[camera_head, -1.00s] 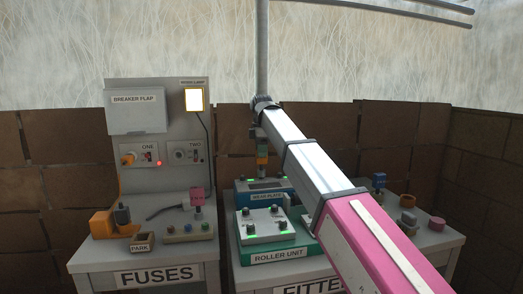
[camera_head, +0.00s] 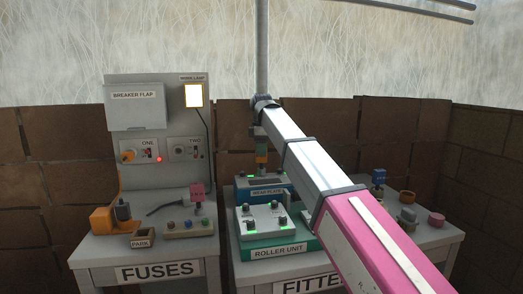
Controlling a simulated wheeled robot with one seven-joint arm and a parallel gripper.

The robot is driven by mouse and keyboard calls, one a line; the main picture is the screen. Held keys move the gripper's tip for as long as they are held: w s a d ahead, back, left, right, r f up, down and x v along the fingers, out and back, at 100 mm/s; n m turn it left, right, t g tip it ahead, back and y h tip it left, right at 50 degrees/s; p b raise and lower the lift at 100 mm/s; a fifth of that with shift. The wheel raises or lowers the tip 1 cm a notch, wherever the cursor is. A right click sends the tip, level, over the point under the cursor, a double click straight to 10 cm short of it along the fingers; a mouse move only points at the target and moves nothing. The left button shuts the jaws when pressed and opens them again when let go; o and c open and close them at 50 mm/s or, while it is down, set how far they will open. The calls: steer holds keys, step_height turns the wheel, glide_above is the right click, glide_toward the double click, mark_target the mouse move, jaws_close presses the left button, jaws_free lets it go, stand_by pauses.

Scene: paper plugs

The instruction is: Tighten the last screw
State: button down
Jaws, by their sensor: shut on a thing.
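My gripper (camera_head: 262,137) hangs over the back of the blue wear plate unit (camera_head: 265,190), partly hidden by my arm. It is shut on a small orange and dark thing (camera_head: 262,157), perhaps a driver, whose lower end is close to the wear plate unit. I cannot tell whether it touches a screw. In front stands the green roller unit (camera_head: 278,252), with a light grey plate (camera_head: 263,222) on top that carries dark screw heads and small green lights. My arm covers the right side of both units.
A breaker panel (camera_head: 157,118) stands behind.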

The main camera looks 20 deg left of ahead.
steer(key=m, duration=0.5)
steer(key=shift+m, duration=0.4)
steer(key=m, duration=0.6)
steer(key=shift+m, duration=0.3)
steer(key=shift+n, duration=0.7)
steer(key=shift+r, duration=1.15)
